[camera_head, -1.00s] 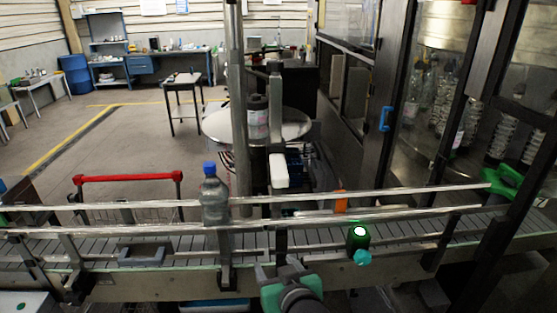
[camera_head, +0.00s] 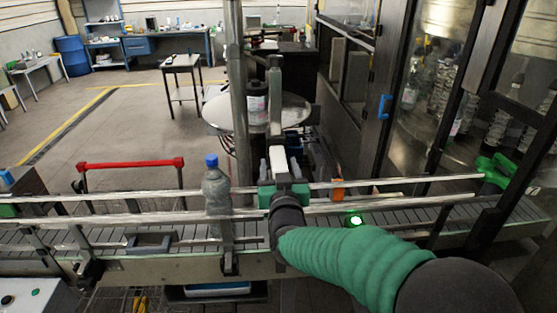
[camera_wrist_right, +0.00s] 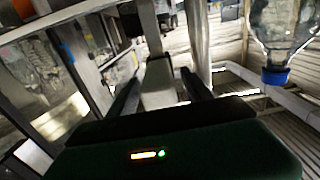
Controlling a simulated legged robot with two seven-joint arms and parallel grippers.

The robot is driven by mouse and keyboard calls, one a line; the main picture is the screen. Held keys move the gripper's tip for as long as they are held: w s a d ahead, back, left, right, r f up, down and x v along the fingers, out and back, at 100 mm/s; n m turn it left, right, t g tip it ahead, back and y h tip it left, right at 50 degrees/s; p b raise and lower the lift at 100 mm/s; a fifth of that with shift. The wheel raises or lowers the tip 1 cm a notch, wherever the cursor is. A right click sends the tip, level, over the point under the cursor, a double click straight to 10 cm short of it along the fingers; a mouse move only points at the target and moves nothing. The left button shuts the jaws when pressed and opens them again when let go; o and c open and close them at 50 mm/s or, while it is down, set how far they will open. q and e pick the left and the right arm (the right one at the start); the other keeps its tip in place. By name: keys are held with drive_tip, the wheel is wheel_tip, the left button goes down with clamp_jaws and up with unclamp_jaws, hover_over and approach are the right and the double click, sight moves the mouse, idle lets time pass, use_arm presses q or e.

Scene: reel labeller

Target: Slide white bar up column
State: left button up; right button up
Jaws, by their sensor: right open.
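My right gripper (camera_head: 277,175) is at the bar's near end. In the right wrist view, the white bar (camera_wrist_right: 158,88) lies between the two dark fingers of my right gripper (camera_wrist_right: 160,92). The fingers are open, one on each side of the bar, with gaps showing. The join of bar and column is hard to make out. My left gripper is not in view.
A clear bottle with a blue cap (camera_head: 217,195) stands on the conveyor (camera_head: 70,238) left of my right gripper. Metal guide rails (camera_head: 400,188) run along the conveyor. A thick silver post (camera_head: 239,100) stands just left of the column. A green-lit sensor (camera_head: 355,220) is at the right.

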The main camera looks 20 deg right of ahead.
drive_tip(key=shift+w+d, duration=0.15)
drive_tip(key=shift+w, duration=0.45)
drive_tip(key=shift+s, duration=0.1)
clamp_jaws()
idle(0.9)
